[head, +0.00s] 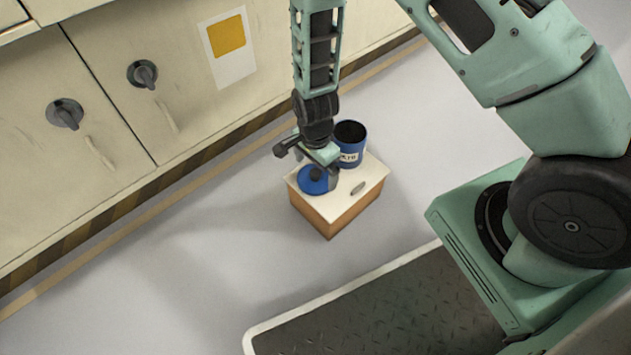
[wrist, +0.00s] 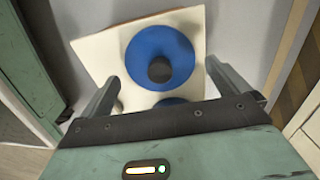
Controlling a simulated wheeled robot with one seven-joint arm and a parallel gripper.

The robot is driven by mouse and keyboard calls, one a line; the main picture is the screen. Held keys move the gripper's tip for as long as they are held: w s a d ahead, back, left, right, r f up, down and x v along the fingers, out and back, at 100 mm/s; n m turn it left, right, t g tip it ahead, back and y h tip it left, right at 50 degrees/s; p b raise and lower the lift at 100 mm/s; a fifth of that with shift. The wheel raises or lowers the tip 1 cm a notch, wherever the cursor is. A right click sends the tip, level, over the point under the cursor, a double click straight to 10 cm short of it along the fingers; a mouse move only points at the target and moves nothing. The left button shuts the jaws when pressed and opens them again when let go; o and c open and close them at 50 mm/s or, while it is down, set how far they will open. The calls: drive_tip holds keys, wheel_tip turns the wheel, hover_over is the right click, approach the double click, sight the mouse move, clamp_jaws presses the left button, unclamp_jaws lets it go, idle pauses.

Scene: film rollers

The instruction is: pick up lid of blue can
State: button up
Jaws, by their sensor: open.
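The blue lid (head: 312,183) lies flat on a small box with a pale top (head: 345,198), beside the blue can. In the wrist view the lid (wrist: 143,57) is a blue disc with a dark round knob (wrist: 160,69) at its middle. The blue can (head: 350,145) stands upright and uncovered on the box, with a white label. In the wrist view a blue part (wrist: 172,101) at the lower edge is mostly hidden by my gripper. My gripper (wrist: 162,78) is open and empty, above the lid, with its fingers to either side of the knob.
The grey floor (head: 200,240) around the box is clear.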

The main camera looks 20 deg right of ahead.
wheel_tip(320, 180, down, 2)
drive_tip(key=shift+f+b, duration=0.15)
drive_tip(key=shift+b, duration=0.25)
drive_tip(key=c, duration=0.6)
drive_tip(key=shift+r, duration=0.25)
